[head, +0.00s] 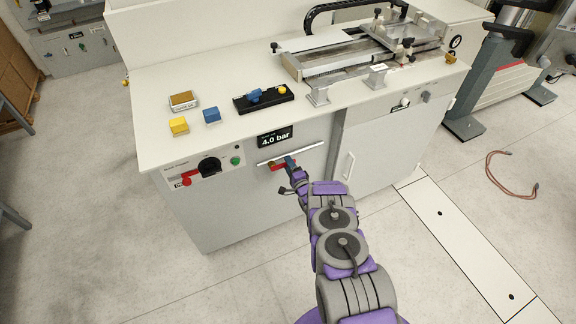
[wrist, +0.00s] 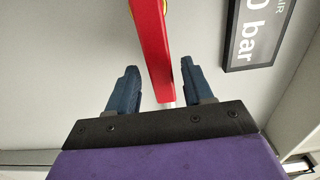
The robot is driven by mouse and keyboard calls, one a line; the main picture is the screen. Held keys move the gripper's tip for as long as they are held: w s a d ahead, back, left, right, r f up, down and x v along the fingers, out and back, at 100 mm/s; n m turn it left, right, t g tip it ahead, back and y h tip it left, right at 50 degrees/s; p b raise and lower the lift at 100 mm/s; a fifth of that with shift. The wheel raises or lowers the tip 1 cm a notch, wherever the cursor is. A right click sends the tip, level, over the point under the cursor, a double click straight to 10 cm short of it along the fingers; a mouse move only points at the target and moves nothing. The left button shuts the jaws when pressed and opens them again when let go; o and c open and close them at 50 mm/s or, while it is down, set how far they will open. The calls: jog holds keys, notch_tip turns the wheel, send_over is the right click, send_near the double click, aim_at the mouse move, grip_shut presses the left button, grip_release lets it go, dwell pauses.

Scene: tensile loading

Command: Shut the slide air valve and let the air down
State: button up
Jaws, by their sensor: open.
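The slide air valve shows as a red piece (head: 276,167) below a silver bar (head: 304,149) on the front panel of the bench. In the wrist view the red piece (wrist: 150,42) is a long bar that reaches down between my two blue fingers. My gripper (head: 290,163) is at the valve, and in the wrist view my gripper (wrist: 160,88) is open. A gap shows on each side of the red piece, wider on the left finger's side. A black display (head: 275,138) above the valve reads 4.0 bar, and part of it (wrist: 265,35) shows in the wrist view.
Small blocks and a clamping fixture (head: 350,60) stand on the bench top. A cabinet handle (head: 349,165) is right of my gripper. A hose (head: 497,175) lies on the floor.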

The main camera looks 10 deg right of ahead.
jog(key=shift+w+a, duration=0.2)
jog(key=shift+w, duration=0.35)
jog(key=shift+c, duration=0.2)
grip_shut()
